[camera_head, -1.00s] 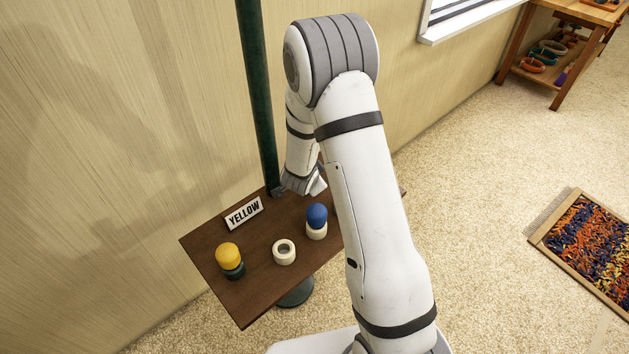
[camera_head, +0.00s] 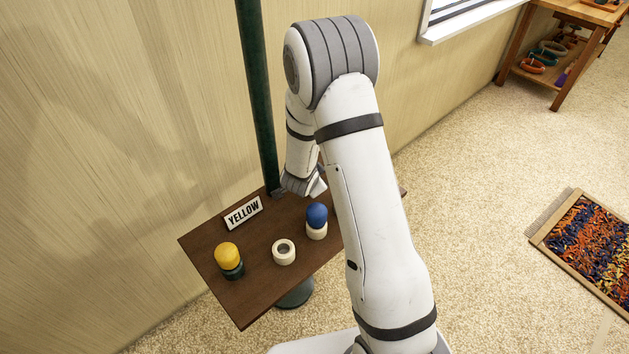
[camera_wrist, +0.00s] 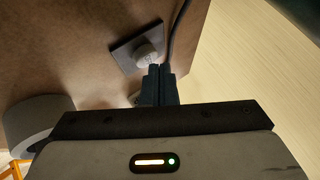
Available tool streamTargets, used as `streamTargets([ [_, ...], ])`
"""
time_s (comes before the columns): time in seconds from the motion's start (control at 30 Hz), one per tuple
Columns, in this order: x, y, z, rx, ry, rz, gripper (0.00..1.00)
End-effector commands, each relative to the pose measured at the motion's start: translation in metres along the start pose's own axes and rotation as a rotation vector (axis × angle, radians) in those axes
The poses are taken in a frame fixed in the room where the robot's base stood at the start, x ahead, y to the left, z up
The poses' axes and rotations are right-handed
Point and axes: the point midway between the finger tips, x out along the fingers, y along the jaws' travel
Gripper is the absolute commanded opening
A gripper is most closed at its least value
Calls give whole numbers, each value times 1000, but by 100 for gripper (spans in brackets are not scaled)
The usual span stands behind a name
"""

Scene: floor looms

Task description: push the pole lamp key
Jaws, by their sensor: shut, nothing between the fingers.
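In the wrist view, a round grey key (camera_wrist: 150,57) stands on a dark square plate (camera_wrist: 137,46) on the brown table top, with a dark cord running past it. My gripper (camera_wrist: 158,70) is shut and empty, its dark fingertips right beside the key's lower edge. I cannot tell whether they touch it. In the head view, the dark green lamp pole (camera_head: 258,100) rises behind the table. The fingertips and the key are not clear there, behind my wrist.
The brown table (camera_head: 210,255) carries a YELLOW sign (camera_head: 243,213), a yellow ball on a dark green ring (camera_head: 228,254), an empty cream ring (camera_head: 284,252) and a blue ball on a cream ring (camera_head: 317,216). The wall is close behind.

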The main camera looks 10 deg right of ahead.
Motion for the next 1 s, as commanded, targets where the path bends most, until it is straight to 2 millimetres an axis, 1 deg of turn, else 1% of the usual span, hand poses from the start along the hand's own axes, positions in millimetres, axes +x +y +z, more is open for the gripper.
streamTargets([
  [0.7,6,4,4,0,0,0,0],
  [1.0,5,4,4,0,-1,1,0],
])
